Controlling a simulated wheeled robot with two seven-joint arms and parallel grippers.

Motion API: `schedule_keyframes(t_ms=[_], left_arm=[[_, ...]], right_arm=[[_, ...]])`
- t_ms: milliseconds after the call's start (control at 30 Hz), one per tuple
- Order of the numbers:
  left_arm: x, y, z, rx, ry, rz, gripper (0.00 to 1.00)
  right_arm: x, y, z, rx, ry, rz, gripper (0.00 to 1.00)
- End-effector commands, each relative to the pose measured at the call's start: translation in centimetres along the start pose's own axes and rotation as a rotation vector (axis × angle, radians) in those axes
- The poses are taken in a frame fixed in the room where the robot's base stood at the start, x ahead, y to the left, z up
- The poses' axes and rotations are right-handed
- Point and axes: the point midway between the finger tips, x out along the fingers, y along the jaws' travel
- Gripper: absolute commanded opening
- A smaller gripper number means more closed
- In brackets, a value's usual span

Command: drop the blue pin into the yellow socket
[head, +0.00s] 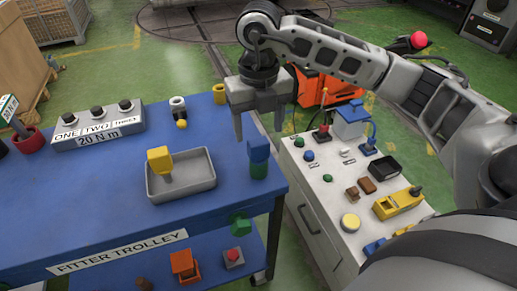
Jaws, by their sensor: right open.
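The blue pin (259,149) stands upright near the right edge of the blue trolley top, with a green piece around or under its lower end; I cannot tell which. My right gripper (260,132) is open and points down. Its two fingertips show on either side of the pin's head in the picture, at or just above its top; I cannot tell whether they touch it. A yellow cup-like piece, which looks like the yellow socket (219,94), stands at the trolley's back edge, left of the gripper. My left gripper is not in view.
A grey tray (203,178) holds a yellow pin (160,160) left of the blue pin. A grey button box (98,122) and a red socket (29,140) stand farther left. A white cabinet (314,212) with several small parts stands right of the trolley, across a gap.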

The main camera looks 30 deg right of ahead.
Motion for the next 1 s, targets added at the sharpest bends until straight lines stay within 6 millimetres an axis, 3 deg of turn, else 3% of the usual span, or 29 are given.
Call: schedule_keyframes(t_ms=[200, 400, 600, 900, 1000], left_arm=[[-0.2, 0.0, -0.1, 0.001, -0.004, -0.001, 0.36], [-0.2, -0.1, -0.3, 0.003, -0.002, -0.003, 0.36], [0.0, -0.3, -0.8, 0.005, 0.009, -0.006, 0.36], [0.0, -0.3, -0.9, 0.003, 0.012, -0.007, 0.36], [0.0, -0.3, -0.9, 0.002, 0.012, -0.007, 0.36]], right_arm=[[4.4, 0.0, -0.1, 0.0, 0.004, -0.001, 0.65], [7.4, 0.0, -0.1, -0.001, 0.003, 0.0, 0.65], [8.8, 0.0, 0.0, -0.001, 0.001, 0.001, 0.65], [9.0, 0.0, 0.0, -0.001, 0.0, 0.001, 0.65], [8.9, 0.0, 0.0, -0.001, 0.0, 0.002, 0.38]])
